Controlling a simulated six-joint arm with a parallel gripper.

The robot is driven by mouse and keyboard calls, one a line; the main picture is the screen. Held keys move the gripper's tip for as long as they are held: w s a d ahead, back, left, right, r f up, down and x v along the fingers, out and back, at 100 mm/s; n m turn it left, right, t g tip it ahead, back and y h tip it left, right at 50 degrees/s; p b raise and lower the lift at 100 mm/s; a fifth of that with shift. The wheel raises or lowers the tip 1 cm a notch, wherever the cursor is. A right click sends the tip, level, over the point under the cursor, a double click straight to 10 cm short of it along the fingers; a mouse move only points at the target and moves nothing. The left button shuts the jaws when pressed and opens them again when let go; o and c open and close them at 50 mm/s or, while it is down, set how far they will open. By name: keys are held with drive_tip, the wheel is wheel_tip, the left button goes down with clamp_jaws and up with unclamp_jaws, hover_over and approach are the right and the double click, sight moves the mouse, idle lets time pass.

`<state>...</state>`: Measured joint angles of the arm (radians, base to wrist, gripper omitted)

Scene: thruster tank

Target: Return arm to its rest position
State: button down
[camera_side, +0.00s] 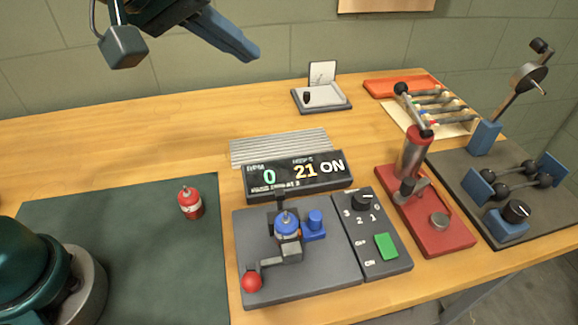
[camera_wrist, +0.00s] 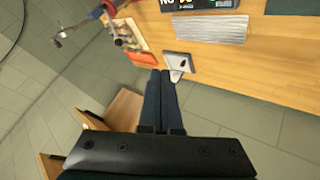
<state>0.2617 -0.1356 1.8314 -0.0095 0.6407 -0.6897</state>
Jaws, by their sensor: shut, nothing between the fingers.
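My gripper (camera_side: 236,40) is at the top left of the side view, raised well above the table and clear of everything on it. Its blue fingers lie together with nothing between them. In the wrist view my gripper (camera_wrist: 165,78) shows its two fingers side by side and shut, pointing up the picture toward the table's edge. Most of my arm is outside the side view.
A red canister (camera_side: 190,203) stands on the dark mat (camera_side: 130,250). A red press (camera_side: 425,215) and linkage rig stand right. The back left tabletop is clear.

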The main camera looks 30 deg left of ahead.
drive_tip(key=s+a+f+m+g, duration=0.1)
drive_tip(key=s+a+f, duration=0.2)
drive_tip(key=s, duration=0.2)
drive_tip(key=s+a+f+m+g+y, duration=0.1)
drive_tip(key=s+a+f+m, duration=0.1)
drive_tip(key=s, duration=0.3)
drive_tip(key=s+a+f+m+g+y, duration=0.1)
drive_tip(key=s+a+f+m, duration=0.1)
drive_tip(key=s+a+f, duration=0.2)
drive_tip(key=shift+s+f, duration=0.4)
drive_tip(key=shift+s, duration=0.7)
